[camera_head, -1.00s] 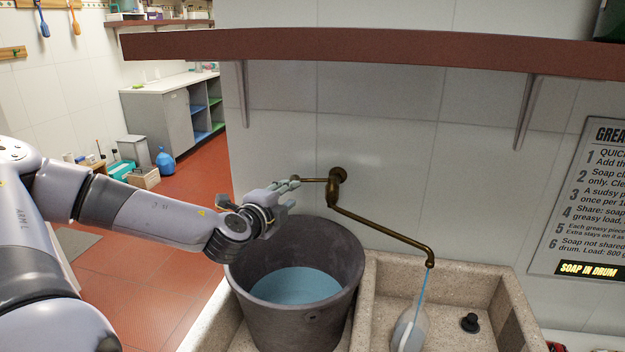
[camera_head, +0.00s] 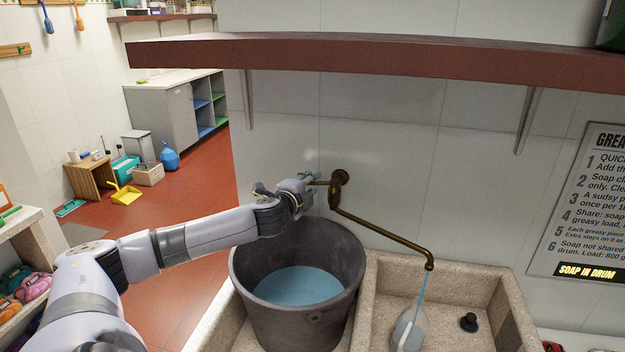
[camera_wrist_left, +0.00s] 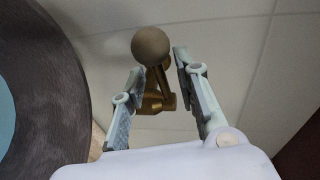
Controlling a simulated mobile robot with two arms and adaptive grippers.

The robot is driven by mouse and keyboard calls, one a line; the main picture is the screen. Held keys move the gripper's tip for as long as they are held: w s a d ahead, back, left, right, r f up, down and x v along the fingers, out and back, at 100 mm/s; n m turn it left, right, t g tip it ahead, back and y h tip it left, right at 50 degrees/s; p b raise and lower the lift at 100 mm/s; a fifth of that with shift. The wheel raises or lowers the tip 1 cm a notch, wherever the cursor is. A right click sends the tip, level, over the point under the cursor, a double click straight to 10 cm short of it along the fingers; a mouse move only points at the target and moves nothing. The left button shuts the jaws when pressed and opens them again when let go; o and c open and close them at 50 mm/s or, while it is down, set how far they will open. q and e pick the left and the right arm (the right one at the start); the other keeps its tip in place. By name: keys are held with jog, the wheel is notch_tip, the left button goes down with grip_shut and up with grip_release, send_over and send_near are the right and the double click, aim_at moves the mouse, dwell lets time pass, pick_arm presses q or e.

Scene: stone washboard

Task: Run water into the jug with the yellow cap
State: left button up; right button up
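A brass wall tap (camera_head: 334,192) has a long spout (camera_head: 385,227) reaching over the right basin. A thin blue stream of water (camera_head: 422,290) falls from its end. A pale translucent jug (camera_head: 408,334) stands in that basin under the stream. I cannot make out a yellow cap or whether the water enters the jug's mouth. My left gripper (camera_head: 312,184) is at the tap's handle, left of the wall mount. In the left wrist view, its fingers (camera_wrist_left: 160,82) are apart, with the round brass handle knob (camera_wrist_left: 151,46) in the gap; contact is unclear. My right gripper is out of view.
A large dark bucket (camera_head: 340,250) of bluish water stands in the left basin, under my left forearm. The stone sink (camera_head: 368,305) has a divider between basins. A black plug (camera_head: 468,322) lies right of the jug. A red-brown shelf (camera_head: 400,62) crosses above.

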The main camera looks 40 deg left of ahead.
pick_arm(q)
jog(key=shift+x, duration=0.85)
jog(key=shift+d, duration=0.1)
jog(key=shift+c, duration=0.6)
grip_shut()
